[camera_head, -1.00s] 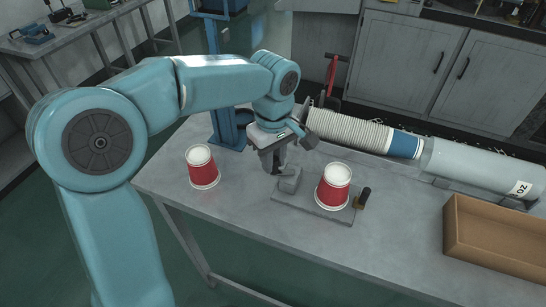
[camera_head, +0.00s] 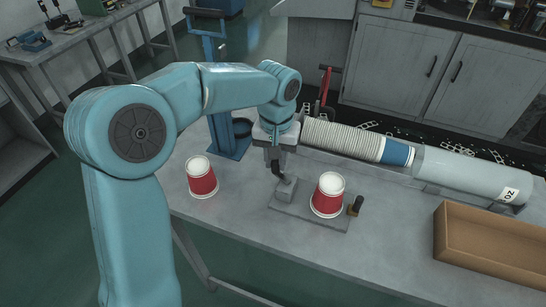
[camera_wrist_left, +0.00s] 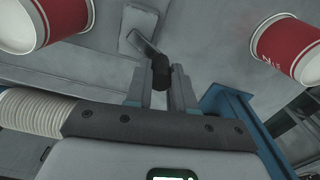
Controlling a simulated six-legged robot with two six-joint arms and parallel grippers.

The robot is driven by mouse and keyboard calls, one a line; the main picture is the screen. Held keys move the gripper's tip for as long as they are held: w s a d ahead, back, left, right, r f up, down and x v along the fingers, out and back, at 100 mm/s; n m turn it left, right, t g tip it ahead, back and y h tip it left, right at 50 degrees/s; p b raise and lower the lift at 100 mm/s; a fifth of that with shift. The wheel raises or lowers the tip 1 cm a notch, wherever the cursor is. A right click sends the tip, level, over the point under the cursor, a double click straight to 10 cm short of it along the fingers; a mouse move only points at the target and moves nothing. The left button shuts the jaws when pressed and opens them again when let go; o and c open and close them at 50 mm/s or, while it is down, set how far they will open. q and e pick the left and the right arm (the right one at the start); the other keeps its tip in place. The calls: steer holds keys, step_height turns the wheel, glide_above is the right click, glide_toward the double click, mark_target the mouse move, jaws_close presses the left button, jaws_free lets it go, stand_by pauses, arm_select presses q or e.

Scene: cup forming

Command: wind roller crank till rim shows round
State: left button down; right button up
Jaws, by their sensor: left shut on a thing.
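My left gripper (camera_head: 275,165) is shut on the dark crank handle (camera_wrist_left: 160,73), which sits between its fingertips in the left wrist view. A grey crank arm (camera_wrist_left: 143,45) leads from the handle to the small grey block (camera_head: 285,189) on the fixture plate (camera_head: 300,216). A red cup with a white rim (camera_head: 328,198) stands upside down on the plate, right of the gripper; it also shows in the left wrist view (camera_wrist_left: 52,12). Whether its rim is evenly round cannot be told. My right gripper is out of view.
A second red cup (camera_head: 202,180) stands on the bench left of the fixture. A black knob (camera_head: 355,206) is at the plate's right end. A long cup stack (camera_head: 345,139) and a grey tube (camera_head: 475,175) lie behind. A brown box (camera_head: 490,245) is at right; a blue stand (camera_head: 228,135) is behind left.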

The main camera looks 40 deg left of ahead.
arm_select(q)
steer(key=m, duration=0.1)
steer(key=w+m+p, duration=0.1)
steer(key=m, duration=0.1)
steer(key=shift+w+d+r+m, duration=0.15)
steer(key=shift+d+m, duration=0.15)
steer(key=m, duration=0.1)
steer(key=m+p, duration=0.1)
steer(key=shift+w+d+m, duration=0.3)
steer(key=shift+w+m, duration=0.1)
steer(key=m, duration=0.1)
steer(key=d+m, duration=0.1)
steer(key=m, duration=0.1)
steer(key=shift+w+p, duration=0.3)
steer(key=shift+p, duration=0.05)
steer(key=shift+w+d+m+p, duration=0.15)
steer(key=shift+d+m, duration=0.1)
steer(key=shift+m, duration=0.5)
steer(key=shift+w+d+m+p, duration=0.1)
steer(key=shift+d+m+p, duration=0.1)
steer(key=shift+m, duration=0.55)
steer(key=c, duration=1)
jaws_free()
steer(key=shift+s, duration=0.15)
step_height(320, 180, up, 16)
steer(key=shift+r, duration=0.1)
